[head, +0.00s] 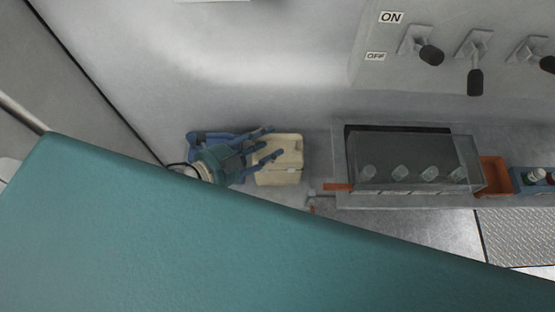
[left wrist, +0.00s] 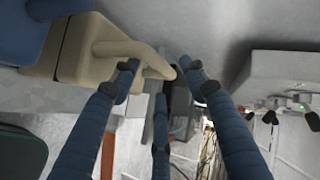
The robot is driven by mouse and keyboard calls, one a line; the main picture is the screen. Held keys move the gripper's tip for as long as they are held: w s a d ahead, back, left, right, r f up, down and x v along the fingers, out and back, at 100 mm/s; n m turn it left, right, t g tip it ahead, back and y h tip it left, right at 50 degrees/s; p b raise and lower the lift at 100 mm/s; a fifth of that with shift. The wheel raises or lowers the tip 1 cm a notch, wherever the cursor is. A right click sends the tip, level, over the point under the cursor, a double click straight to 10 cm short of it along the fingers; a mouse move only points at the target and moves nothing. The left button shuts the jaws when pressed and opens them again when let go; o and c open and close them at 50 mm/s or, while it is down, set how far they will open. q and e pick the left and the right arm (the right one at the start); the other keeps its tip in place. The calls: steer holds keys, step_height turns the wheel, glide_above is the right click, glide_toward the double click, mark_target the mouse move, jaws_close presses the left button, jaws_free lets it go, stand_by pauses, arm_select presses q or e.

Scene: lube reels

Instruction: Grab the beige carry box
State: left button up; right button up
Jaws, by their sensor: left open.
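The beige carry box (head: 288,171) stands near the back wall, left of the long grey tray. In the left wrist view the beige box (left wrist: 88,50) is at the upper left, with its handle reaching right toward the fingertips. My left gripper (head: 271,143) comes in from the left, open, its blue fingers over the box's left and upper part. In the left wrist view the open fingers (left wrist: 160,72) spread on either side of the handle's end. I cannot tell whether they touch it. My right gripper is not in view.
A blue object (head: 196,148) sits just left of the beige box, partly behind my gripper. A clear-covered tray (head: 400,194) with several cups stands to the right, then an orange bin (head: 494,175). A large teal surface hides the foreground. Lever switches (head: 475,65) are on the wall.

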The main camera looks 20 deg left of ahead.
mark_target(278, 139)
arm_select(q)
steer(key=p+x, duration=0.1)
steer(key=x, duration=0.3)
steer(key=shift+w+d+f, duration=0.1)
steer(key=shift+w+d, duration=0.05)
steer(key=shift+w, duration=0.1)
steer(key=shift+w+d+f, duration=0.1)
steer(key=shift+f, duration=0.05)
steer(key=shift+c, duration=1.1)
steer(key=c, duration=0.9)
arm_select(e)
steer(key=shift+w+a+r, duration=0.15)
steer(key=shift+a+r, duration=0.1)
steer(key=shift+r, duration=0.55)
